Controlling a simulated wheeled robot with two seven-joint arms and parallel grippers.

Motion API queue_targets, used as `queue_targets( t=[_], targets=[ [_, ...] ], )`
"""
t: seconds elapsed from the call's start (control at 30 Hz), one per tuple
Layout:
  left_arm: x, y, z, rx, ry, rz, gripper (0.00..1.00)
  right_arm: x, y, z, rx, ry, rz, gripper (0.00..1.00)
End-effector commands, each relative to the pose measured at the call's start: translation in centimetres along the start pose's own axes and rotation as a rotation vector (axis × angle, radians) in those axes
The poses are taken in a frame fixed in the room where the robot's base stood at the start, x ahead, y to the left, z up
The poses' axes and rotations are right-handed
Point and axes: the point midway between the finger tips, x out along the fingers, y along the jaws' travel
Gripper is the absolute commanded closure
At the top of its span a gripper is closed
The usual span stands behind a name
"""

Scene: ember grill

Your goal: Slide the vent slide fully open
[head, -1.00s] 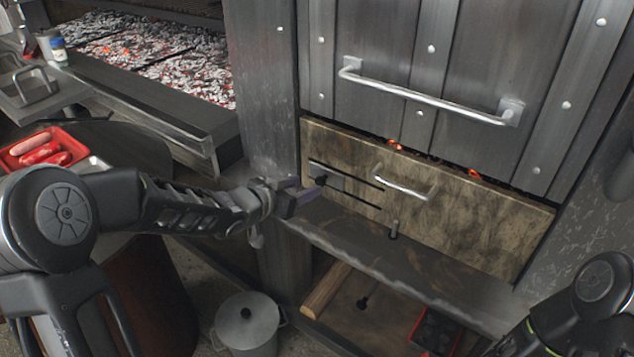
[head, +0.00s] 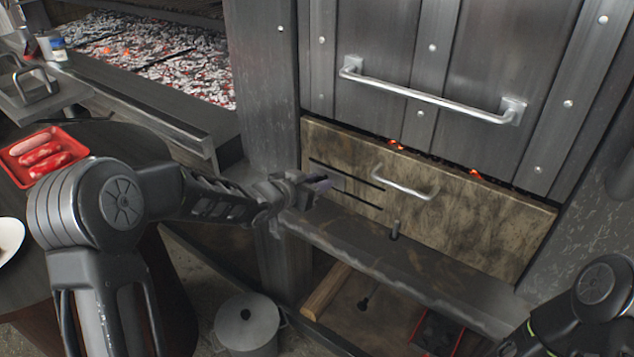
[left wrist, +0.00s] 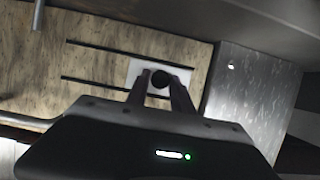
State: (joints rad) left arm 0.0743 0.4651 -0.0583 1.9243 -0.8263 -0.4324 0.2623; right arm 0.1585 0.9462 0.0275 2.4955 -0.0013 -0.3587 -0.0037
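The vent slide is a pale metal plate with a black knob (left wrist: 160,80), set between two dark slots in the stone-coloured lower panel (head: 460,205). It sits at the left end of the slots in the head view, and at the right end in the left wrist view. My left gripper (head: 322,184) is at the slide and hides the knob in the head view. In the left wrist view its fingers (left wrist: 160,86) stand on either side of the knob, seemingly open; contact is unclear. Part of my right arm shows at lower right, its gripper out of view.
The panel has a metal handle (head: 404,186) right of the slots. A ledge (head: 400,262) with a short upright peg (head: 395,230) runs below it. A large door handle (head: 430,92) is above. A lidded pot (head: 247,325) stands on the floor.

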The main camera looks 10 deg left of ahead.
Motion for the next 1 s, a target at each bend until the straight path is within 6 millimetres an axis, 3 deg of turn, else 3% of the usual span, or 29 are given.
queue_targets(
  t=[0.33, 1.0],
  targets=[
    [-0.02, 0.00, 0.00, 0.000, 0.000, 0.000, 1.00, 0.00, 0.00, 0.00, 0.000, 0.000, 0.000, 0.64],
    [-0.02, -0.01, 0.01, 0.000, 0.000, 0.000, 1.00, 0.00, 0.00, 0.00, 0.000, 0.000, 0.000, 0.64]
  ],
)
